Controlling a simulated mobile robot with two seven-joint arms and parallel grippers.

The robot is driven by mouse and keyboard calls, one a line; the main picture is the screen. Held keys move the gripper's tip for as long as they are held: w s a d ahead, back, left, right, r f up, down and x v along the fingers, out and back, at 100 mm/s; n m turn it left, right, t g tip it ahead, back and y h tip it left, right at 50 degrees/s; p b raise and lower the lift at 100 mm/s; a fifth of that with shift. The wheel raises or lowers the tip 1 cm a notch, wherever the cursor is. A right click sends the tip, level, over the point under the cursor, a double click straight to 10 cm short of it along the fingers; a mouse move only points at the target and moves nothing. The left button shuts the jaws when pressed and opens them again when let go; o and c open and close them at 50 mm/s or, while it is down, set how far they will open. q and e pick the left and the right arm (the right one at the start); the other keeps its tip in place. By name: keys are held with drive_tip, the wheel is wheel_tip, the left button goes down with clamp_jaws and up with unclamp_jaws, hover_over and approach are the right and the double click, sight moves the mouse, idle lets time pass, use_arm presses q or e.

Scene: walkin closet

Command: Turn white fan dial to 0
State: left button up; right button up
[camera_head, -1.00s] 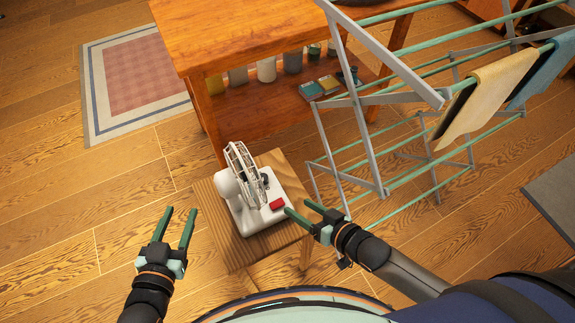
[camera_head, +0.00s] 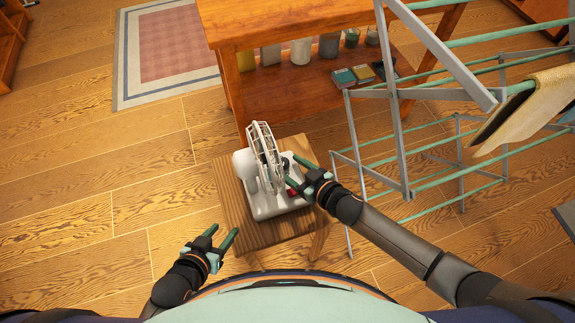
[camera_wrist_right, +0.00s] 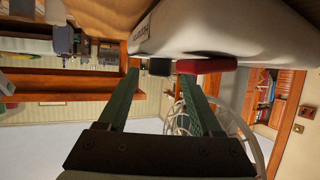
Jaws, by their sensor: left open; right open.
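The white fan (camera_head: 266,206) stands on a small wooden stool, with its round grille upright. A red part (camera_head: 292,192) sits on its base; it also shows in the right wrist view (camera_wrist_right: 207,66). Beside it in that view is a small black knob (camera_wrist_right: 160,67), roughly between my right fingertips. I cannot read any dial marking. My right gripper (camera_head: 296,171) is open at the right side of the fan base and partly covers it. Contact is not clear. My left gripper (camera_head: 224,231) is open and empty, left of and below the stool's front edge.
The wooden stool (camera_head: 232,228) has bare surface in front of the fan. A wooden shelf table (camera_head: 290,28) with jars stands behind it. A metal drying rack (camera_head: 394,120) stands close to the right. The floor on the left is clear.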

drive_tip(key=shift+x, duration=0.9)
clamp_jaws()
